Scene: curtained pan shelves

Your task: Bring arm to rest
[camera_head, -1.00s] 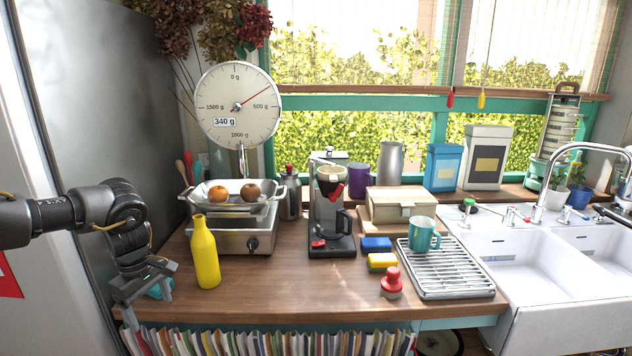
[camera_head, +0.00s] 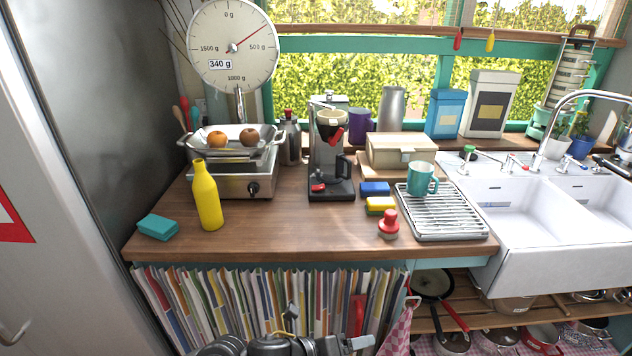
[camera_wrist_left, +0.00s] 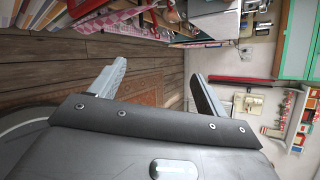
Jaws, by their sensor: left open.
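My left arm shows at the bottom edge of the head view, low in front of the files under the counter. Its gripper (camera_head: 362,343) points right there. In the left wrist view the gripper (camera_wrist_left: 160,82) has its two fingers wide apart, with nothing between them and the wooden floor beyond. A teal sponge (camera_head: 158,227) lies on the left front of the wooden counter (camera_head: 290,235), well apart from the gripper. My right gripper is not in view.
A yellow bottle (camera_head: 207,197) stands near the sponge. A scale (camera_head: 233,48), a coffee maker (camera_head: 331,160) and a drying rack (camera_head: 440,213) are on the counter. Files (camera_head: 250,305) fill the shelf below. A checked cloth (camera_head: 397,330) hangs right of the gripper.

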